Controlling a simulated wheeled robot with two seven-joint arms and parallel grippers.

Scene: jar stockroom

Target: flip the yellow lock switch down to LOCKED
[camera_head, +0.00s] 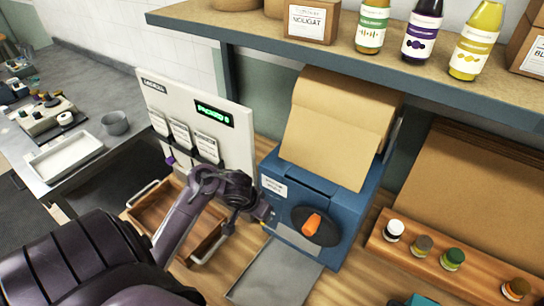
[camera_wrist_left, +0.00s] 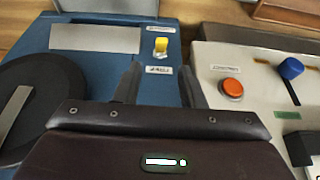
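The yellow lock switch (camera_wrist_left: 161,47) stands on the blue machine's panel (camera_wrist_left: 185,48) in the left wrist view. A small white label (camera_wrist_left: 158,70) lies at its near side; its text is too small to read surely. My left gripper (camera_wrist_left: 160,70) is open and empty. Its two fingers point at the panel, one on each side of the label, with the switch just beyond the gap between them. In the head view my left gripper (camera_head: 264,214) is at the front left of the blue machine (camera_head: 345,205) and mostly hides the switch. My right gripper is not in view.
A black dial with an orange handle (camera_head: 313,224) is close to the gripper. A white console with an orange button (camera_wrist_left: 232,88) and a blue lever (camera_wrist_left: 291,68) stands to the right. A shelf (camera_head: 350,53) with bottles hangs above. A wooden tray (camera_head: 160,208) lies left.

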